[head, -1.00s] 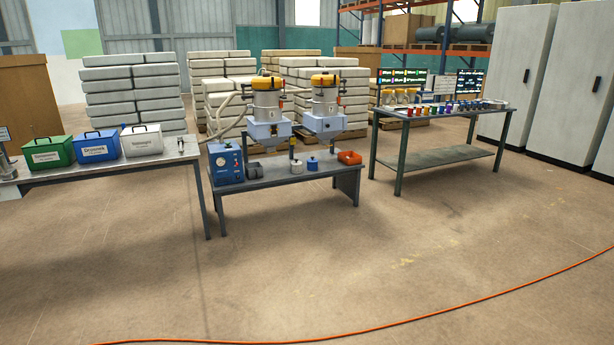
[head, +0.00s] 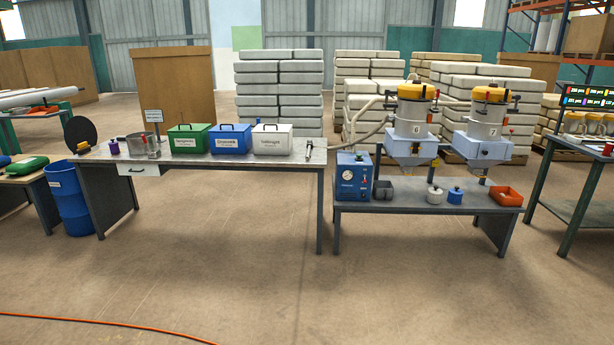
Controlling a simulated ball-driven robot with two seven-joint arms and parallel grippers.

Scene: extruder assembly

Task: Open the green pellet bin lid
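The green pellet bin (head: 189,141) stands on the grey workbench (head: 225,164), at the left end of a row of three bins. Its lid (head: 188,128) is shut and has a dark handle on top. A white label is on its front. Neither of my grippers shows in the head view.
A blue bin (head: 230,141) and a white bin (head: 272,141) stand right of the green one. Left of it are a metal pot (head: 143,146) and a sign (head: 153,116). A blue barrel (head: 69,195) stands by the bench's left end. The floor (head: 230,270) in front is clear.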

